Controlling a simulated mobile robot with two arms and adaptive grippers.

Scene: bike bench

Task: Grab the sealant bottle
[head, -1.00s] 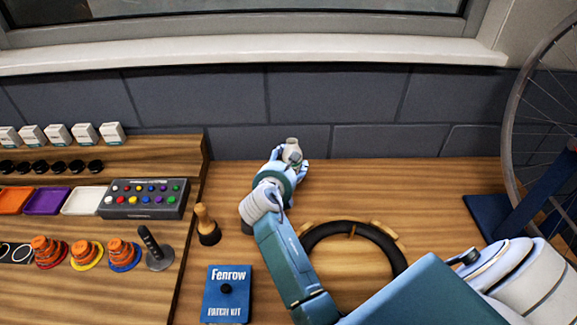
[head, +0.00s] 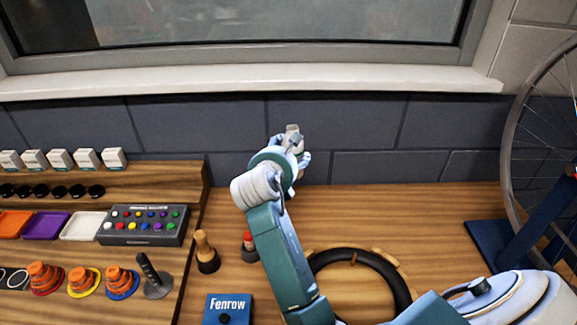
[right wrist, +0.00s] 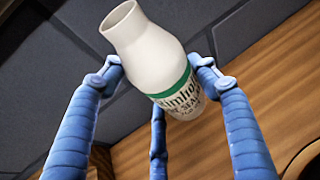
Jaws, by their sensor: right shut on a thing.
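The sealant bottle (right wrist: 160,60) is white with a green band and dark lettering. In the right wrist view it is tilted, with its open neck toward the upper left. My right gripper (right wrist: 158,85) is shut on it, with blue fingers on both sides and one below. In the head view the bottle (head: 292,130) shows only in part above my right gripper (head: 290,150), raised in front of the dark wall. The rest is hidden by the hand and wrist. My left gripper is not in view.
A small red-topped bottle (head: 249,246), a wooden-handled tool (head: 206,252) and a blue patch kit (head: 228,309) stand left of my arm. A wheel (head: 535,130) stands at right.

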